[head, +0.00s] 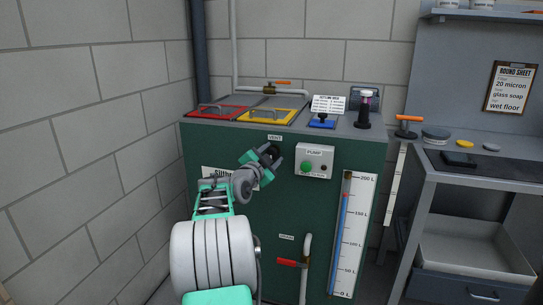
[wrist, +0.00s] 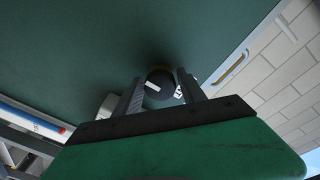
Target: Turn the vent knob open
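The vent knob (wrist: 160,84) is a round dark knob with a white pointer mark, on the green front panel of the tank cabinet (head: 305,215). The VENT label (head: 274,137) is just above it in the head view, where my gripper (head: 267,157) mostly hides the knob. In the wrist view the two fingers of my gripper (wrist: 160,88) are apart, one on each side of the knob, with narrow gaps showing. A small white marking (wrist: 178,92) shows beside the knob, partly behind the right finger; its text is unreadable.
A pump box (head: 314,160) with a green button is just right of my gripper. Below are a red-handled drain valve (head: 288,263) and a litre gauge (head: 352,235). Red (head: 217,111) and yellow (head: 267,115) lids lie on top. A workbench (head: 480,165) stands right; a block wall is left.

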